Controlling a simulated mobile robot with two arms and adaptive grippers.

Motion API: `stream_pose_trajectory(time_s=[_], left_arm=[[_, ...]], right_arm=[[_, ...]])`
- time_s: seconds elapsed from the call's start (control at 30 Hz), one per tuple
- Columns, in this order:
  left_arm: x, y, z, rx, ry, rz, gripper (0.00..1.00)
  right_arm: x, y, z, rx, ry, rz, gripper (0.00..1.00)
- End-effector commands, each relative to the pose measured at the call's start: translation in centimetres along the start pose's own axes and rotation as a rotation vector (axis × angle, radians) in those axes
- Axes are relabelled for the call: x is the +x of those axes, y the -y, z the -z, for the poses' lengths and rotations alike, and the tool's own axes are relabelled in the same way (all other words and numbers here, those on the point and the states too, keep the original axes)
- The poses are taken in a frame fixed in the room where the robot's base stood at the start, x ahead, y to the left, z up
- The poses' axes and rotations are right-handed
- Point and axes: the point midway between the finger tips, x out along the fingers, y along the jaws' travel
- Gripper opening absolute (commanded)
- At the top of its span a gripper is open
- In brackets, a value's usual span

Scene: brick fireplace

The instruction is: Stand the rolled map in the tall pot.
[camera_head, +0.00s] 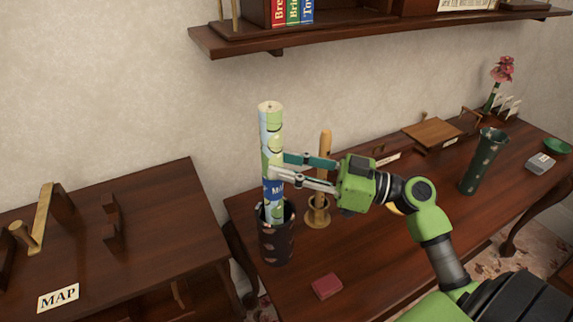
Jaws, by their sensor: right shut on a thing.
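The rolled map (271,130) is a tall pale blue, green and cream roll with a dark blue label band. It stands nearly upright, its lower end inside the mouth of the tall pot (277,248), a dark pot with light spots. The pot stands on the right desk near its left end. Whether the map's end touches the pot's bottom is hidden. My right gripper (279,167) reaches in from the right and is shut on the map at about mid-length, above the pot's rim. My left gripper is not in view.
A wooden stand with an upright peg (324,160) is close behind the gripper. A red box (326,286) lies in front. A green vase (480,165) stands right. The left table (150,240) holds a wooden rack and a MAP card (58,297). A wall shelf (350,32) hangs above.

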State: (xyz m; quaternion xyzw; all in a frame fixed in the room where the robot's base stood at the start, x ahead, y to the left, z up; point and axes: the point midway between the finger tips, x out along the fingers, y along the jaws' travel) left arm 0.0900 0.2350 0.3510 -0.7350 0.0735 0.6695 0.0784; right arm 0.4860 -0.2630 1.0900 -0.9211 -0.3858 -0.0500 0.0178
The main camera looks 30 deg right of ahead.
Motion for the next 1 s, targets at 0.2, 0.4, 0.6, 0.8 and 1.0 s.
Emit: stream_pose_trajectory(time_s=[0.2,0.4,0.6,0.8,1.0], left_arm=[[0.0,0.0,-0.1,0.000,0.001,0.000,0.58],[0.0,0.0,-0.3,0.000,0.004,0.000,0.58],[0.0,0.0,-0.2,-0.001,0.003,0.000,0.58],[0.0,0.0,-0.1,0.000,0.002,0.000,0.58],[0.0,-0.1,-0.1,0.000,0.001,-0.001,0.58]], right_arm=[[0.0,0.0,0.1,0.000,-0.001,0.000,0.47],[0.0,0.0,0.0,0.000,0.001,0.000,0.47],[-1.8,-0.1,-0.1,0.003,0.002,-0.003,0.47],[-6.0,-0.1,-0.1,0.002,0.002,-0.003,0.47],[-9.8,-0.1,-0.1,0.001,0.001,-0.003,0.47]])
